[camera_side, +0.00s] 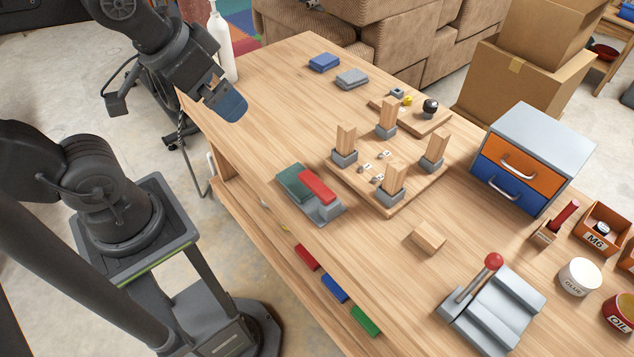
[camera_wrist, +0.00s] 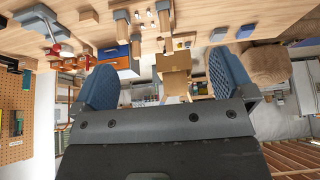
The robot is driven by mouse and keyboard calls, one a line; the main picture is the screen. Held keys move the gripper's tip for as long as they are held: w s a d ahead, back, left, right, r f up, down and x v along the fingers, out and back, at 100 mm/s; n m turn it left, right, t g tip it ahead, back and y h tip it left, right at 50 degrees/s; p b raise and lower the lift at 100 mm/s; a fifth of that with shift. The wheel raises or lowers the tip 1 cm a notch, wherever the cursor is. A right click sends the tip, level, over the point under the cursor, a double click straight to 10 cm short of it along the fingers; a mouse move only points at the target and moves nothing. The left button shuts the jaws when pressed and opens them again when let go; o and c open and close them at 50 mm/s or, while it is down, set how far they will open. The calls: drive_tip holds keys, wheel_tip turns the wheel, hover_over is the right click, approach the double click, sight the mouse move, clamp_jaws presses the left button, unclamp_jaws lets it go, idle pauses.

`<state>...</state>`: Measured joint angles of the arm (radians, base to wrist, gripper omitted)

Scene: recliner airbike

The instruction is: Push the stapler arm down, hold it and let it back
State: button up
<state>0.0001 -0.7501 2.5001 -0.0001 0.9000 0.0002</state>
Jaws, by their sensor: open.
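What looks like the stapler (camera_side: 317,187) is a low piece with a red arm on a grey body, beside a dark green block, near the table's front left edge in the side view. I cannot make it out in the wrist view. My gripper (camera_side: 226,104) hangs in the air at the table's far left, up and to the left of the stapler and well apart from it. In the wrist view my gripper (camera_wrist: 165,75) shows two blue fingers spread wide with nothing between them.
Wooden posts in grey sockets stand on a board (camera_side: 395,207) right of the stapler. A lever press (camera_side: 490,312) with a red knob and a drawer cabinet (camera_side: 532,158) stand further right. Blue (camera_side: 323,62) and grey (camera_side: 352,78) blocks lie at the back. A white bottle (camera_side: 222,45) stands behind my gripper.

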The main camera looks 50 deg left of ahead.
drive_tip(key=shift+w, duration=0.2)
drive_tip(key=shift+c, duration=1.4)
drive_tip(key=w+f+g, duration=0.1)
drive_tip(key=w, duration=0.1)
drive_tip(key=w+f+g, duration=0.1)
drive_tip(key=w, duration=0.2)
drive_tip(key=w+f+g, duration=0.1)
drive_tip(key=w, duration=0.2)
drive_tip(key=shift+d+f, duration=0.4)
drive_tip(key=c, duration=0.9)
drive_tip(key=w+f, duration=0.1)
drive_tip(key=f, duration=0.1)
drive_tip(key=w+f+g, duration=0.1)
drive_tip(key=w+f, duration=0.1)
drive_tip(key=w+d+f+g, duration=0.1)
drive_tip(key=w+f, duration=0.1)
drive_tip(key=shift+w+f, duration=0.2)
drive_tip(key=shift+w, duration=0.05)
clamp_jaws()
drive_tip(key=shift+w+f+g, duration=0.3)
drive_tip(key=shift+f, duration=0.15)
